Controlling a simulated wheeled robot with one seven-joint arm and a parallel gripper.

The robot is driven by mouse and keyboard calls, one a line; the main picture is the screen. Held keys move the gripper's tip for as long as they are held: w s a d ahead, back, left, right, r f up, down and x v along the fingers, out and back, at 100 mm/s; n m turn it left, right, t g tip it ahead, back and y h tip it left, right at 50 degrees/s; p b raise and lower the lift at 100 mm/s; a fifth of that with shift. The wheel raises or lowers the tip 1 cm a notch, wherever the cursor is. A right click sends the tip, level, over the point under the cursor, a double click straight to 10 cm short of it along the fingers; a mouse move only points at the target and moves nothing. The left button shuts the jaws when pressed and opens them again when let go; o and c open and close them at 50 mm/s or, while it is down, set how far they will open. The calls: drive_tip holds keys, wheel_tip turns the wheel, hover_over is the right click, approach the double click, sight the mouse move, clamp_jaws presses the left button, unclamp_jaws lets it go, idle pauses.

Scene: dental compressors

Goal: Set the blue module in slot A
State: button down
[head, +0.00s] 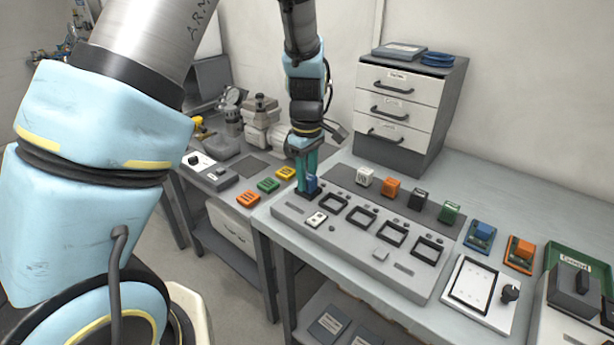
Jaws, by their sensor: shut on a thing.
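My gripper (307,187) points down at the left end of the grey slotted panel (370,262), its teal fingers shut on a small blue module (312,184). The fingers hide much of the module, and I cannot tell whether it is seated in a slot or held just above the panel. Several square dark-framed slots run along the panel to the right, among them one beside the gripper (333,203). Slot letters are too small to read, so I cannot tell which is slot A.
Behind the panel stand a white module (365,177), an orange one (390,187), a black one (417,199) and a green one (450,212). A blue unit (480,236) and an orange unit (521,252) stand right. A drawer cabinet (407,105) rises behind.

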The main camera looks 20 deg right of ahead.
drive_tip(key=shift+f, duration=0.2)
drive_tip(key=shift+c, duration=0.7)
unclamp_jaws()
wheel_tip(320, 180, up, 7)
drive_tip(key=p, duration=0.6)
drive_tip(key=shift+r, duration=0.1)
drive_tip(key=shift+a, duration=0.1)
